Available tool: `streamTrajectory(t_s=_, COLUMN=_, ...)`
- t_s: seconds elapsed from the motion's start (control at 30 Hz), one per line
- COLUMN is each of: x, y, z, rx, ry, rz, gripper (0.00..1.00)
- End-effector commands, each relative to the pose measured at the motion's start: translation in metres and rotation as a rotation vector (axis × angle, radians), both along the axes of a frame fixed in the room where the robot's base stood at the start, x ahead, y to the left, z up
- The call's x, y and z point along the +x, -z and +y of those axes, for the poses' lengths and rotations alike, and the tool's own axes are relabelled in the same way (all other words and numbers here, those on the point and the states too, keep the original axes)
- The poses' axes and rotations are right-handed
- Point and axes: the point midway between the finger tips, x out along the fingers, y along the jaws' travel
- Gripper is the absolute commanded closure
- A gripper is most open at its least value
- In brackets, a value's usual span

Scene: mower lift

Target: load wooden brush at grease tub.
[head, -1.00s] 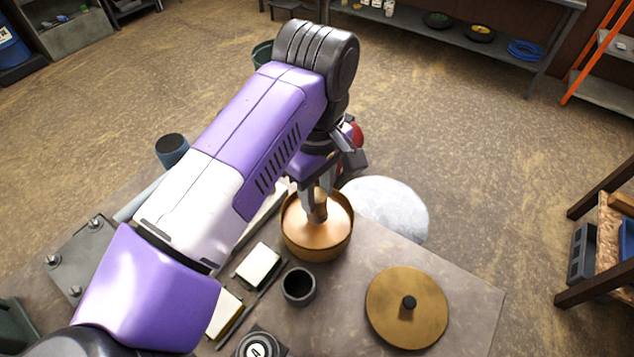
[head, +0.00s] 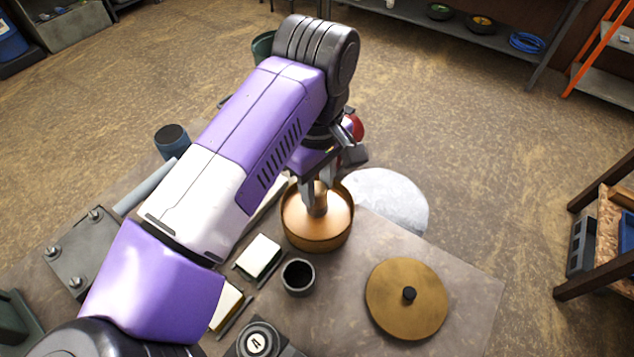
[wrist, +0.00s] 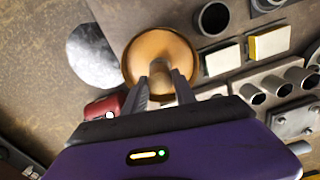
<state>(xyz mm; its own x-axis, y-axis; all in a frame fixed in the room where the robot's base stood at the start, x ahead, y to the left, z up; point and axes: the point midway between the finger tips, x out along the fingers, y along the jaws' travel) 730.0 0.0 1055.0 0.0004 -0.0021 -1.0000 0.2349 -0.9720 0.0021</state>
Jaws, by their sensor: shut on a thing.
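The grease tub (head: 345,236) is a round copper-brown tub near the middle of the bench, with a smooth tan-orange fill. It also shows in the wrist view (wrist: 131,62). My gripper (head: 319,186) is above the tub, pointing down, and shut on the wooden brush (head: 318,205). The brush is a short brown piece between the fingers, and its lower end is over or in the grease; I cannot tell how deep. In the wrist view the brush (wrist: 158,70) sits between the two grey fingers. Its bristles are hidden.
A round brass lid (head: 385,300) with a black knob lies right of the tub. A dark cup (head: 298,277) and a pale block (head: 258,256) stand in front of it. A pale grey disc (head: 392,198) is behind. The bench's right front is clear.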

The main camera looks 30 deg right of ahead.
Motion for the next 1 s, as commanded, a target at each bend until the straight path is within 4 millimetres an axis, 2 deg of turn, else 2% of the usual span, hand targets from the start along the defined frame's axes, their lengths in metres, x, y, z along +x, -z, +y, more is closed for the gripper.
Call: streamTrajectory(t_s=1.0, x=-0.0001, y=0.0085, z=-0.0001, rx=0.0, ry=0.0, rz=0.0, gripper=1.0)
